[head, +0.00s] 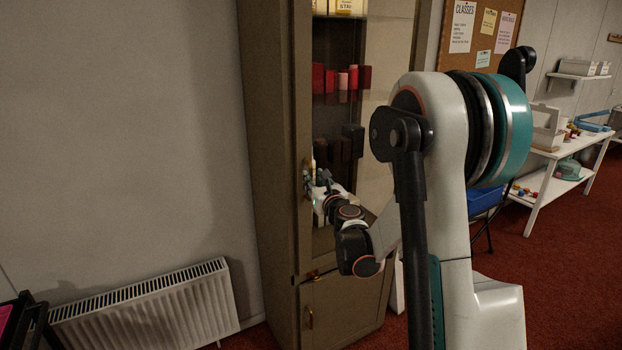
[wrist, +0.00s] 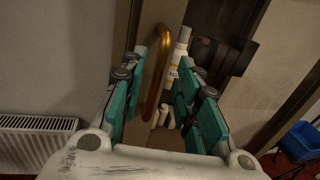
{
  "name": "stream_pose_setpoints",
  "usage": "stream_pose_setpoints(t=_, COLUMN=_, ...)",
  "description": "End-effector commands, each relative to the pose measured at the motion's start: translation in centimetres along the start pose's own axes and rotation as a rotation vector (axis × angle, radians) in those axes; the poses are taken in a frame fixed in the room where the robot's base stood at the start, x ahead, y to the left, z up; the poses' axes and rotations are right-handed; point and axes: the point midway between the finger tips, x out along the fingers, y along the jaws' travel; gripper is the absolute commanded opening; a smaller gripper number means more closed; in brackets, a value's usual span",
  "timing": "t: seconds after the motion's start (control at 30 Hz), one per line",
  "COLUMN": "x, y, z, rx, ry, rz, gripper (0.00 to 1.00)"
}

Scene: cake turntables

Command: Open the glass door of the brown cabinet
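The brown cabinet (head: 268,130) stands against the wall, with its glass door (head: 302,70) in the upper part. The door looks shut, though my arm hides much of its right side. In the wrist view, the brass door handle (wrist: 154,75) is a curved upright bar between the fingers of my gripper (wrist: 168,85). The fingers are apart; the handle lies nearer the left finger, with a gap to the right one. I cannot tell whether the left finger touches it. In the head view, my gripper (head: 312,184) is at the door's left edge.
Red items (head: 345,78) and dark boxes stand on shelves behind the glass. A white bottle (wrist: 180,55) shows beyond the handle. A lower cabinet door has its own handle (head: 309,317). A radiator (head: 150,308) is at the left. A white table (head: 550,170) stands far right.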

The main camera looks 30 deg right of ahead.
Motion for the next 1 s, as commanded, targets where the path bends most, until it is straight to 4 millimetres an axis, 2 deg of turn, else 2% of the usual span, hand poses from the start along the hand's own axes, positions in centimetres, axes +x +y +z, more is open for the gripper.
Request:
stream_pose_setpoints(t=0.1, x=1.9, y=0.0, z=-0.1, rx=0.0, ry=0.0, rz=0.0, gripper=0.3)
stream_pose_setpoints(t=0.23, x=3.2, y=0.0, z=-0.1, rx=0.0, ry=0.0, rz=-0.001, gripper=0.3)
stream_pose_setpoints(t=0.63, x=4.0, y=0.0, z=0.0, rx=-0.001, ry=0.0, rz=0.0, gripper=0.3)
stream_pose_setpoints(t=0.67, x=4.0, y=0.0, z=0.0, rx=-0.001, ry=0.0, rz=0.0, gripper=0.28)
stream_pose_setpoints(t=0.7, x=4.0, y=0.0, z=0.0, rx=-0.001, ry=0.0, rz=0.0, gripper=0.19)
stream_pose_setpoints(t=0.8, x=4.0, y=0.0, z=0.0, rx=-0.001, ry=0.0, rz=0.0, gripper=0.0)
stream_pose_setpoints(t=1.0, x=3.9, y=0.0, z=0.0, rx=-0.001, ry=0.0, rz=0.0, gripper=0.0)
